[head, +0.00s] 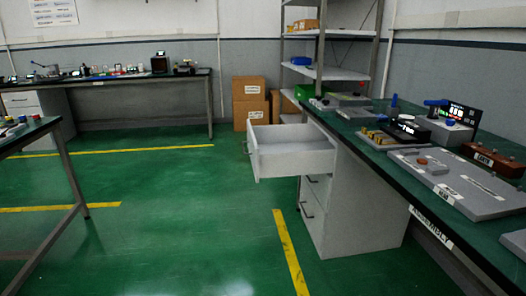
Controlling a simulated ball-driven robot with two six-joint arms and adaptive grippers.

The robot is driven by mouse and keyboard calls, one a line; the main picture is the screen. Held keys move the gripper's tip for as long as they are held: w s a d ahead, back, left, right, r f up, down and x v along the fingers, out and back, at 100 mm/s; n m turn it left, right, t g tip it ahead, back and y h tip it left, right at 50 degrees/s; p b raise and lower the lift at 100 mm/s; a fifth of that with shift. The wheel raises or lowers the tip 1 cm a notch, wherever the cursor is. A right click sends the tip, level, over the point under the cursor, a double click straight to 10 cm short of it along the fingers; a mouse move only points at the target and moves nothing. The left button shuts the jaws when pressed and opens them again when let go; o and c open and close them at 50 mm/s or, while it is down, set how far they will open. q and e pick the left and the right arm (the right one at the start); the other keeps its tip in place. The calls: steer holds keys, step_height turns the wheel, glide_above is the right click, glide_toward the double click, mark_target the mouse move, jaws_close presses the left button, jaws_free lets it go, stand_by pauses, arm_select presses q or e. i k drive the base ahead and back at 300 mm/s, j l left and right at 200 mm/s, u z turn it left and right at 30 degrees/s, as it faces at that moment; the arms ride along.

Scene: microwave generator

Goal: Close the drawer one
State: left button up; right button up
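The open drawer (290,152) is the top one of a white cabinet (362,205) under the right workbench. It is pulled out to the left over the floor, and its inside looks empty. A dark handle shows on its front at the left. Two lower drawers (313,205) with dark handles are shut. Neither of my grippers shows in the head view.
The green-topped workbench (352,130) carries grey plates, a small black display unit and other parts. A shelf rack (330,72) and cardboard boxes (250,100) stand behind the drawer. The green floor (190,225) left of the cabinet is clear. Another table stands at left.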

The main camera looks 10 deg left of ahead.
mark_target(299, 149)
steer(key=i+j, duration=0.1)
steer(key=j, duration=0.25)
steer(key=i+j, duration=0.1)
steer(key=j, duration=0.65)
steer(key=i+j+z, duration=0.1)
steer(key=i, duration=0.35)
steer(key=i+j, duration=0.15)
steer(key=i, duration=0.25)
steer(key=i+j+z, duration=0.15)
steer(key=i, duration=0.3)
steer(key=i+j+z, duration=0.1)
steer(key=i, duration=0.35)
